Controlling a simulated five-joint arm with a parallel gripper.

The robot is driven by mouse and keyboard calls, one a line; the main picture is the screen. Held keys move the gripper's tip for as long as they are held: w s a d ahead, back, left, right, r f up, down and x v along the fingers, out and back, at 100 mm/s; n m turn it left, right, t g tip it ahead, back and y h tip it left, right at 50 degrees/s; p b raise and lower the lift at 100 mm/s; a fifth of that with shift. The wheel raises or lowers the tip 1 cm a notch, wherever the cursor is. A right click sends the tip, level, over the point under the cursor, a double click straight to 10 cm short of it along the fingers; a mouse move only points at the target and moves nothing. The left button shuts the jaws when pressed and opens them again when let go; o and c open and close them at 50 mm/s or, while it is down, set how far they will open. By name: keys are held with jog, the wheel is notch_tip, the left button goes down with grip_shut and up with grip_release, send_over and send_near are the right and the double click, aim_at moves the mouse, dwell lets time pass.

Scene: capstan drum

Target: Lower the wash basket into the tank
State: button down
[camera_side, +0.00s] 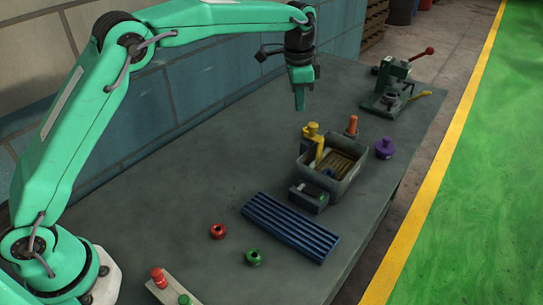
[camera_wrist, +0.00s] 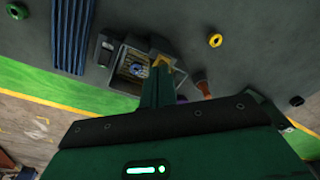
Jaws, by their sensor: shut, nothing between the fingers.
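The grey tank (camera_side: 345,188) stands on the bench as an open box. A tan slatted piece (camera_side: 342,163), possibly the wash basket, is inside it; I cannot tell its exact height. A small blue ring lies on the slats, clearer in the wrist view (camera_wrist: 137,70). A yellow post with a knob (camera_side: 313,140) rises at the tank's back left corner; whether it is the drum is unclear. My gripper (camera_side: 299,104) is shut and empty, pointing down above the bench, behind the tank and apart from it. In the wrist view its fingers (camera_wrist: 157,88) partly cover the tank's edge.
A blue ribbed rack (camera_side: 292,227) lies in front of the tank. An orange peg (camera_side: 351,125) and a purple knobbed piece (camera_side: 384,148) stand beside the tank. A lever press (camera_side: 393,88) is further back. The bench's left middle is clear.

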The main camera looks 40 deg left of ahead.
jog(key=shift+s+r, duration=0.2)
jog(key=shift+r, duration=2.2)
jog(key=shift+r, duration=0.1)
jog(key=s+a+r+n+t, duration=0.15)
jog(key=s+a+r, duration=0.25)
jog(key=s, duration=0.4)
jog(key=s+a+r+n+t, duration=0.1)
jog(key=s+a+r+n, duration=0.3)
jog(key=s, duration=0.5)
jog(key=s+a+f+n+t, duration=0.1)
jog(key=s+f, duration=0.3)
jog(key=s, duration=0.5)
jog(key=s+a+f+n+t, duration=0.1)
jog(key=s+a+f+n, duration=0.2)
jog(key=s, duration=0.7)
jog(key=shift+a+f, duration=0.35)
jog(key=shift+a, duration=0.4)
